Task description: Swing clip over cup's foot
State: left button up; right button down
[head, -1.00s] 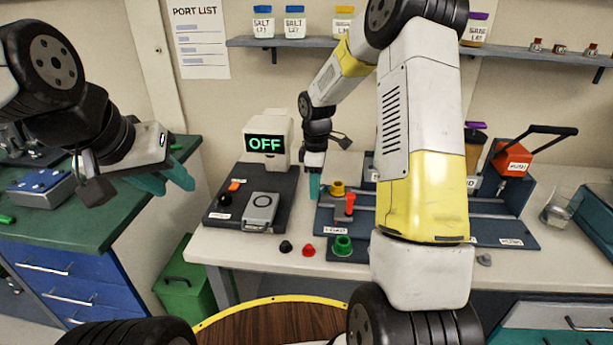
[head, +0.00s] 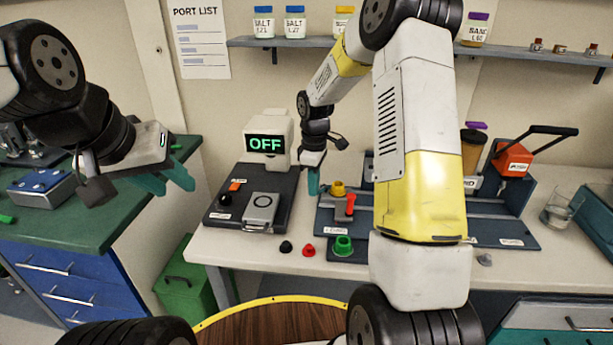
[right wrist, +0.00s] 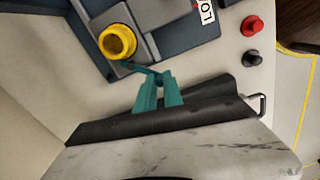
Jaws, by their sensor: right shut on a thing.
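The yellow cup (head: 338,188) stands at the left end of the dark blue-grey fixture (head: 325,222). It shows from above in the right wrist view (right wrist: 118,42), with a round opening. My right gripper (head: 313,190) is just left of the cup, low over the fixture's left edge. In the right wrist view its teal fingers (right wrist: 158,76) are close together on a thin dark green strip (right wrist: 134,67), seemingly the clip. The strip reaches towards the cup's base; whether it touches is unclear. My left gripper (head: 178,184) is open and empty, high at the left near the green bench.
A red upright part (head: 350,205) and a green ring (head: 343,245) are on the fixture. Black (head: 285,246) and red (head: 309,250) caps lie on the table in front. The box reading OFF (head: 265,143) stands left. My right forearm hides the fixture's middle.

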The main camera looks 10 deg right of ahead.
jog(key=m, duration=0.1)
jog(key=w+m, duration=0.1)
jog(key=m, duration=0.2)
jog(key=shift+w+a, duration=0.3)
jog(key=shift+w, duration=0.1)
jog(key=shift+w+m, duration=0.4)
jog(key=shift+m, duration=0.65)
jog(key=shift+w+m, duration=0.4)
jog(key=shift+m, duration=0.65)
jog(key=c, duration=1.5)
grip_release()
notch_tip(320, 180, up, 8)
jog(key=shift+f, duration=0.1)
